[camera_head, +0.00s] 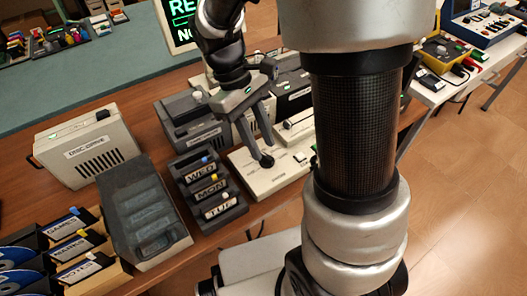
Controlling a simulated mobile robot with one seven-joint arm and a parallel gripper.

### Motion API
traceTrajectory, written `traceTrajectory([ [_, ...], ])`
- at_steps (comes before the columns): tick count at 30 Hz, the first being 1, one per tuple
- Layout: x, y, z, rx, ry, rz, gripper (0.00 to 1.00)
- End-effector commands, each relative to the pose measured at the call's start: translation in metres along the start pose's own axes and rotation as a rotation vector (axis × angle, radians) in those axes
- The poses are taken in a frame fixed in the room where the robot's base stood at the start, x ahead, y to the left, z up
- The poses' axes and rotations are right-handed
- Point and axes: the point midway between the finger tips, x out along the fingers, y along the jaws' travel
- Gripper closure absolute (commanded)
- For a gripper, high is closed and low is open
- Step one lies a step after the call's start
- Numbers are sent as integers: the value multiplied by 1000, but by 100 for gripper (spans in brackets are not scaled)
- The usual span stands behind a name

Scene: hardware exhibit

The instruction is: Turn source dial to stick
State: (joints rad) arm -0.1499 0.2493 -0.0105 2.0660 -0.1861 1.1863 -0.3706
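My gripper (264,150) hangs pointing down over a flat cream device (265,183) on the wooden table. Its two grey fingers show a narrow gap higher up and come close together toward the tips. A small round dark part (266,161) shows at the fingertips, on the device's top. It may be the source dial, but I cannot tell for sure, nor whether the fingers touch or grip it. No dial markings or pointer can be read.
A dark rack with WED, MON and TUE labels (207,187) stands left of the cream device. Grey boxes (191,118) stand behind it. A lidded dark case (143,215) and a DISC DRIVE unit (87,148) are further left. My arm hides much of the right side.

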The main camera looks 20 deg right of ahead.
Motion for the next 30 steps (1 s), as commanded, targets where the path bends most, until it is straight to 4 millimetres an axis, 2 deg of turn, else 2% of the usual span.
traceTrajectory([
  [1, 9, 0, 0, 0, -2, -1, 70],
  [6, 22, 0, 0, 1, -1, -1, 70],
  [16, 24, 0, 0, 1, 1, 0, 70],
  [21, 24, 0, 0, 1, 1, 0, 98],
  [30, 23, 0, 0, 14, 0, -6, 100],
])
